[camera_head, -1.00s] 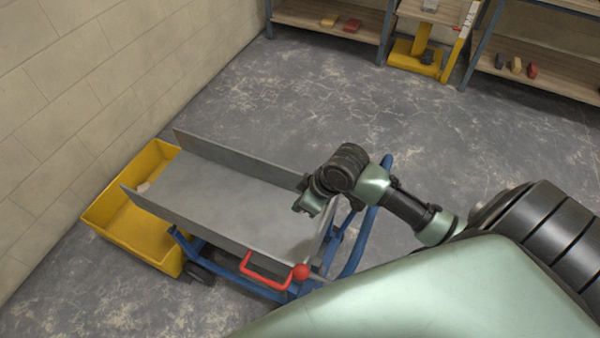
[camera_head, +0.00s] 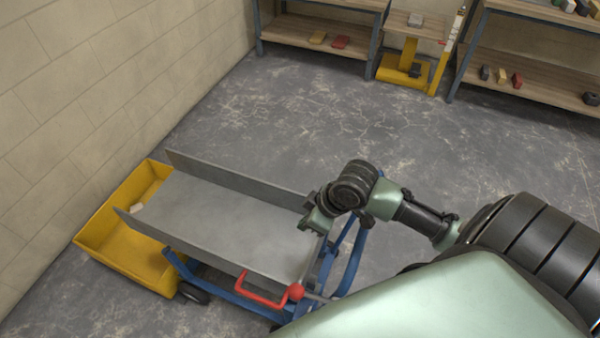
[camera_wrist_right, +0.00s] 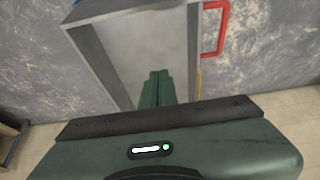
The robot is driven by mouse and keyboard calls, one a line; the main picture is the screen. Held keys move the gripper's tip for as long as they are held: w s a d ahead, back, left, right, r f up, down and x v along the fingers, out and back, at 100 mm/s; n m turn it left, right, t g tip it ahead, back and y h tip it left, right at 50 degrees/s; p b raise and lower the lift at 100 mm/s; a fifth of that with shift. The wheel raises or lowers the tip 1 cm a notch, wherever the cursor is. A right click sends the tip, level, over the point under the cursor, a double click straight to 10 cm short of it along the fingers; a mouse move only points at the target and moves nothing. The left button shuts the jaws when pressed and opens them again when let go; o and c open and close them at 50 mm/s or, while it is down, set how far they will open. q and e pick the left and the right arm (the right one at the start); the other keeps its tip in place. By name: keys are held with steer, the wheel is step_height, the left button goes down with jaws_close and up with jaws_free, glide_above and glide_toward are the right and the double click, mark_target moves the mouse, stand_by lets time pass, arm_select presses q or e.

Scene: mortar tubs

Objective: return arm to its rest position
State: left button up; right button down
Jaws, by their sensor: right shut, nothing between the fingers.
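My right arm comes in from the right in the head view. Its gripper (camera_head: 310,226) is over the near right end of a grey metal chute (camera_head: 225,215) on a blue wheeled frame (camera_head: 352,258). In the right wrist view the gripper's green fingers (camera_wrist_right: 158,88) are together with nothing between them, over the chute's grey surface (camera_wrist_right: 140,45). I cannot tell how high above the chute they are. My left gripper is not in view.
A yellow tub (camera_head: 125,250) stands by the wall at the chute's far left end, with a small pale piece (camera_head: 137,208) in it. A red handle (camera_head: 262,290) sticks out at the chute's front. Shelves (camera_head: 525,75) stand at the back. The floor between is clear.

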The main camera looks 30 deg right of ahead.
steer(key=shift+v, duration=1.6)
